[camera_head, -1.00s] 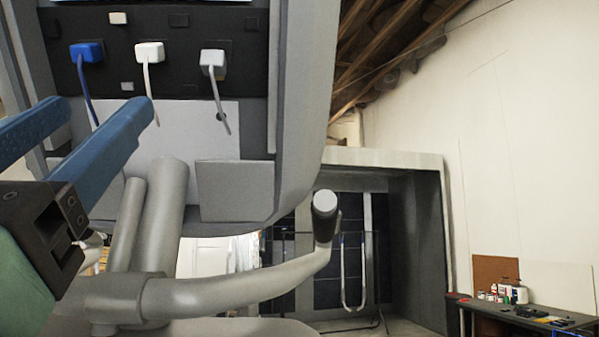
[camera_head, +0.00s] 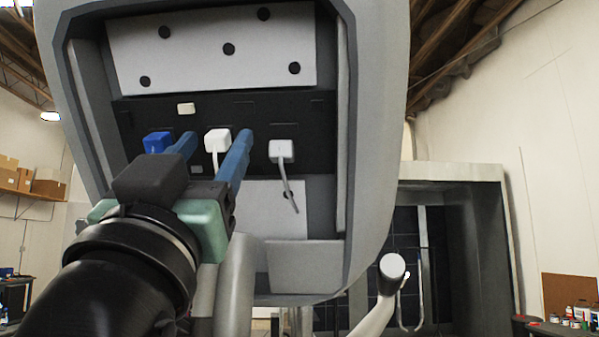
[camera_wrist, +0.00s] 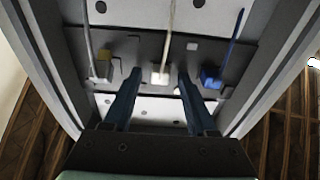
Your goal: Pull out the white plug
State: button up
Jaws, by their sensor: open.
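The white plug (camera_head: 217,140) sits in the black socket strip of the machine's recess, its cord hanging down. In the wrist view the white plug (camera_wrist: 160,74) shows centred between the fingers. My gripper (camera_head: 219,143) is open and empty, with blue fingers pointing at the strip. In the head view one finger lies to each side of the white plug. The wrist view also shows my gripper (camera_wrist: 159,80) with a gap on both sides of the plug. I cannot tell how far the fingertips reach past its face.
A blue plug (camera_head: 157,142) is left of the white one, close to the left finger. A light grey plug (camera_head: 281,151) with a hanging cord is to the right. The recess has a grey side wall (camera_head: 343,130).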

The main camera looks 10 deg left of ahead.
grip_shut()
dwell(1.4)
